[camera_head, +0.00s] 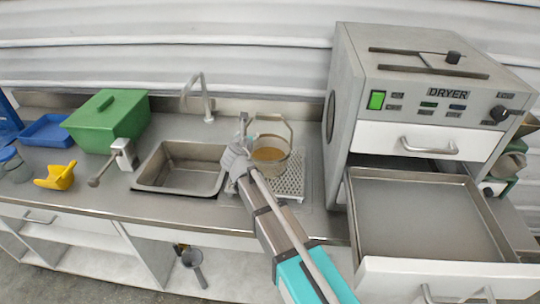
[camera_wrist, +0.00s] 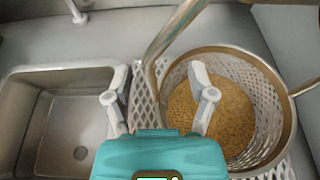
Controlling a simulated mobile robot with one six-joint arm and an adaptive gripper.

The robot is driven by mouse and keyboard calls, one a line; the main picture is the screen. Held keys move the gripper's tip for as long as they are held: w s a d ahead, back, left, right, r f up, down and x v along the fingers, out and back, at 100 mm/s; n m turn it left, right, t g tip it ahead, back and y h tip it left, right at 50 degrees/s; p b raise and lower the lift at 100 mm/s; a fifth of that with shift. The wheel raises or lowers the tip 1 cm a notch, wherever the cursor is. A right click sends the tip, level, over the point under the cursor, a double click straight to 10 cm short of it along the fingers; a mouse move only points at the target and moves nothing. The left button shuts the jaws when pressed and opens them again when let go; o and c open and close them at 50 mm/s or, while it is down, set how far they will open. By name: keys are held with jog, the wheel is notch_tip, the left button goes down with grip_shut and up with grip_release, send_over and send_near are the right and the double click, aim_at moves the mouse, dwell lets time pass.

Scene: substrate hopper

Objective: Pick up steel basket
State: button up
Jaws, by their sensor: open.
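The steel basket (camera_head: 284,163) is a round mesh basket with a brownish rim and a raised loop handle, holding golden-brown grain. It stands upright on a perforated drain plate (camera_head: 292,187) right of the sink. In the wrist view, the basket (camera_wrist: 277,127) fills the right side, its handle partly cut off by the top edge. My gripper (camera_head: 243,132) is at the basket's left side. In the wrist view, my gripper (camera_wrist: 158,78) is open, with the basket's left wall and handle foot showing between its fingers. The right finger overlaps the grain. Contact cannot be told.
An empty sink (camera_head: 185,168) with a tap (camera_head: 206,100) lies left of the basket. The dryer (camera_head: 420,85) stands right, its lower drawer (camera_head: 425,215) pulled out and empty. A green box (camera_head: 105,122), yellow scoop (camera_head: 60,177) and blue tray (camera_head: 45,131) are farther left.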

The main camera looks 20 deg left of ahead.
grip_shut()
dwell(0.4)
jog(key=shift+r, duration=0.25)
jog(key=shift+r+p, duration=1)
jog(key=shift+p, duration=0.2)
jog(key=s+d+r+p, duration=0.6)
jog(key=s+r+p, duration=0.4)
jog(key=s, duration=0.2)
jog(key=shift+s+r+p, duration=0.25)
jog(key=shift+r+p, duration=0.05)
jog(key=shift+d, duration=0.1)
